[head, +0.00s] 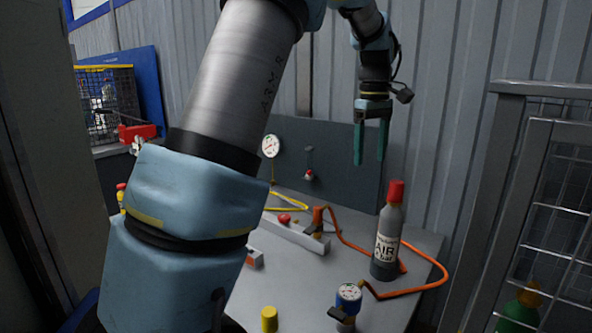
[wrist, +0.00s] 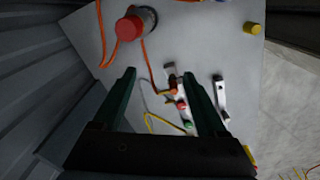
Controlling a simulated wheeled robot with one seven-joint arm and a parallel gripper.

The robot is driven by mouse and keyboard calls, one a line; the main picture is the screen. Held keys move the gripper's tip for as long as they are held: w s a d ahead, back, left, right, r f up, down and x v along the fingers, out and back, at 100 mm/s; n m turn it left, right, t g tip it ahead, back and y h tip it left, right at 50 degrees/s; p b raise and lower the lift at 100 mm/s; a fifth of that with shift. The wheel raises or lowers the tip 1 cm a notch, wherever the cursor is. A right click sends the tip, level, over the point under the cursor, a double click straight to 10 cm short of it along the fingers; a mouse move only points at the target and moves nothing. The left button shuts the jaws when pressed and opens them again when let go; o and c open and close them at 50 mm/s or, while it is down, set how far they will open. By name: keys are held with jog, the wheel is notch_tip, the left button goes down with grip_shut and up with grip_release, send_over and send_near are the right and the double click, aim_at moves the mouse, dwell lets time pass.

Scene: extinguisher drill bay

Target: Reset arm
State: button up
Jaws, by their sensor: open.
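My gripper (head: 371,143) hangs above the bench at the back right in the head view, with its two green fingers apart and pointing down. In the wrist view my gripper (wrist: 160,95) has nothing between its fingertips but the bench and fittings far below. My arm is raised and spans the left middle of the head view, hiding part of the bench.
A corrugated wall (head: 440,100) stands behind; a mesh cage (head: 555,215) is at right.

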jog(key=s+a+f+m, duration=0.2)
jog(key=a+f, duration=0.2)
jog(key=a, duration=0.5)
jog(key=s+a+f+m, duration=0.1)
jog(key=s+a+f, duration=0.3)
jog(key=a, duration=0.5)
jog(key=s+a+f+m+t, duration=0.1)
jog(key=s+a+f+m, duration=0.2)
jog(key=s+a+f, duration=0.4)
jog(key=shift+s+a, duration=1.05)
jog(key=shift+s, duration=0.05)
